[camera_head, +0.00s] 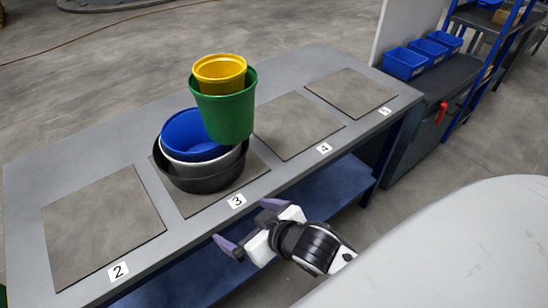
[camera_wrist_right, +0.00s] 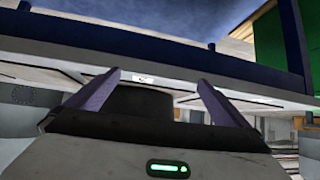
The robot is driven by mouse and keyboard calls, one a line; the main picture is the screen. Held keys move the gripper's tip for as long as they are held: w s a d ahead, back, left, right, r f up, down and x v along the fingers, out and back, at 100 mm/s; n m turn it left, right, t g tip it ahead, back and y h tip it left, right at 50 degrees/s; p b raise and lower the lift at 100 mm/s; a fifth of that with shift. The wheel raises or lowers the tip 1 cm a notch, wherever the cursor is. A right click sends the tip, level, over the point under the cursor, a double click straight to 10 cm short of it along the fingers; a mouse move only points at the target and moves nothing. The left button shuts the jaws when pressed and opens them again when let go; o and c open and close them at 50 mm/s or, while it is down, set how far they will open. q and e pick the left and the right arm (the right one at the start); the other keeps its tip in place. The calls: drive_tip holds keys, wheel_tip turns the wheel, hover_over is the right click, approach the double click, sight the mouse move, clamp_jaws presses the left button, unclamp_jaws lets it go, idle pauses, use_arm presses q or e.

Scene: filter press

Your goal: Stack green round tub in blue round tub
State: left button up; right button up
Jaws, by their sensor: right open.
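The green round tub (camera_head: 228,115) has a yellow tub (camera_head: 220,73) nested in its top. Its base overlaps the right side of the blue round tub (camera_head: 185,132) in the head view, and it leans slightly. I cannot tell exactly what its base rests on. The blue tub sits inside a white tub (camera_head: 207,168), which sits in a black tub (camera_head: 205,183) on the mat labelled 3. My right gripper (camera_head: 250,225) is open and empty, in front of the table edge and apart from the tubs. It also shows in the right wrist view (camera_wrist_right: 159,77). My left gripper is out of view.
The grey table (camera_head: 85,172) has empty mats 2 (camera_head: 100,225), 4 (camera_head: 298,125) and 5 (camera_head: 352,93). A blue lower shelf (camera_head: 325,195) lies under it. Blue bins (camera_head: 405,65) stand on a bench at the right.

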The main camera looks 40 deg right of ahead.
drive_tip(key=s+f+g, duration=0.1)
drive_tip(key=s+f, duration=1.2)
drive_tip(key=f, duration=0.1)
drive_tip(key=shift+a+g+y, duration=0.3)
drive_tip(key=shift+a+y, duration=0.1)
